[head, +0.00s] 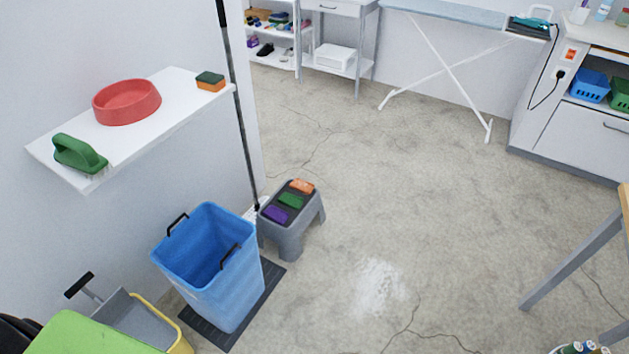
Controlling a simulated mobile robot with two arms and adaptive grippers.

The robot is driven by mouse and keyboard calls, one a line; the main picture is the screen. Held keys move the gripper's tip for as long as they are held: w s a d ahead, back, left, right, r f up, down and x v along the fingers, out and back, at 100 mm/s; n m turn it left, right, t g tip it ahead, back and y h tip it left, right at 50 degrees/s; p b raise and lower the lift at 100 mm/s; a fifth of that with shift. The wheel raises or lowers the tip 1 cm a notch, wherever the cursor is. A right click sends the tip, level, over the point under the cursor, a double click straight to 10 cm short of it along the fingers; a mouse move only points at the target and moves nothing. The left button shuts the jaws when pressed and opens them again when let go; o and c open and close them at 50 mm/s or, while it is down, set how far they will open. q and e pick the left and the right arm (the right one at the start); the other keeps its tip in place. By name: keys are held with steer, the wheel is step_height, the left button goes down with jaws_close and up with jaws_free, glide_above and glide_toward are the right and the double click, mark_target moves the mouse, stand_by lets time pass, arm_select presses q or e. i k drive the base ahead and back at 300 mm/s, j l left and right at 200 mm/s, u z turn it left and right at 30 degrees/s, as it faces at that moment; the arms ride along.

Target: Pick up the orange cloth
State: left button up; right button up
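The orange cloth (302,186) is a small folded piece lying at the far end of the top of a low grey step stool (288,242). A green cloth (292,201) and a purple cloth (276,214) lie in a row with it on the same dark stool top, the green one in the middle and the purple one nearest. The stool stands on the floor just right of a blue bin. Neither of my grippers is in view.
The blue bin (227,292) stands on a dark mat (273,276). A white wall shelf (50,159) holds a red bowl (127,102), a green brush (79,153) and a sponge (210,81). An ironing board (450,13) stands behind. The concrete floor (400,200) right of the stool is clear.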

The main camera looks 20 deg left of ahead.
mark_target(300, 183)
steer(key=i+z, duration=0.2)
steer(key=i, duration=0.8)
steer(key=i+z, duration=0.25)
steer(key=i, duration=0.75)
steer(key=i+u, duration=0.15)
steer(key=i, duration=0.4)
steer(key=i+u, duration=0.15)
steer(key=i, duration=0.4)
steer(key=i+l+u, duration=0.15)
steer(key=i, duration=0.35)
steer(key=i+l+u, duration=0.15)
steer(key=i, duration=0.4)
